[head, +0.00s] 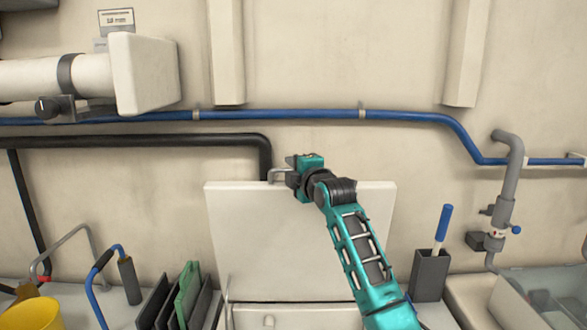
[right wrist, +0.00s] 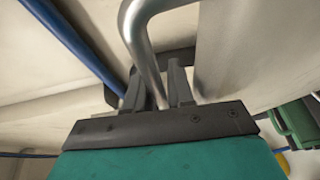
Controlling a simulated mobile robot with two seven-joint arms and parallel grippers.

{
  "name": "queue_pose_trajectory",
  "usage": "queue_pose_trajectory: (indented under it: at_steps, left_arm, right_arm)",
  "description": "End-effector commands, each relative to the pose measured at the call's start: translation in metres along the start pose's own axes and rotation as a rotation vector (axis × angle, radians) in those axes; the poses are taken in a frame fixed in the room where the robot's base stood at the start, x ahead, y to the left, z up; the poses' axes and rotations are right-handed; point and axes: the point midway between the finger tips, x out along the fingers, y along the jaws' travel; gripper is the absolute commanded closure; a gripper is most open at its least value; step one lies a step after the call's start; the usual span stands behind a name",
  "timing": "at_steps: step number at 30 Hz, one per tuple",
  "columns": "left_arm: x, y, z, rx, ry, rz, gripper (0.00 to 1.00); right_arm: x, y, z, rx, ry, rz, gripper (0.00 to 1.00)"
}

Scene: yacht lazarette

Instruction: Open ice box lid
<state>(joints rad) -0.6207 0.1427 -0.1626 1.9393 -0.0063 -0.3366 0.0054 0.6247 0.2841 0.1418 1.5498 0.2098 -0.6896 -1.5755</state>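The ice box lid (head: 290,245) is a white panel that stands upright, close to the wall, in the middle of the head view. A metal handle (head: 276,174) sits at its top edge. My right gripper (head: 286,174) is at this handle. In the right wrist view the handle bar (right wrist: 148,58) passes between the fingers of my right gripper (right wrist: 158,88), which look shut on it. Part of the ice box (head: 300,318) shows below the lid at the bottom edge; its inside cannot be made out. My left gripper is not in view.
A blue pipe (head: 285,115) and a black pipe (head: 150,141) run along the wall behind the lid. A rack with a green board (head: 187,290) stands at left, near a yellow container (head: 32,315). A grey holder (head: 430,275) with a blue-handled tool stands at right.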

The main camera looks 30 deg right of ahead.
Motion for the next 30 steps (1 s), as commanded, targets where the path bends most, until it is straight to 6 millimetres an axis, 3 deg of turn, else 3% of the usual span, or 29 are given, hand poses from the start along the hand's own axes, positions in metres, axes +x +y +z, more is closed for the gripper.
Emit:
queue_pose_trajectory:
  at_steps: [8,15,30]
  left_arm:
    - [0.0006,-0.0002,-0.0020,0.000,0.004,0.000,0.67]
    - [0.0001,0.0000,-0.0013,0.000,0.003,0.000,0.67]
    - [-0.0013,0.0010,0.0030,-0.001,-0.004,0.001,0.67]
  right_arm:
    - [0.0007,0.0000,-0.0001,0.001,0.000,0.000,0.79]
    - [0.0005,0.0000,-0.0001,0.001,0.000,0.000,1.00]
    - [0.0010,-0.0007,0.0001,0.000,0.000,0.001,1.00]
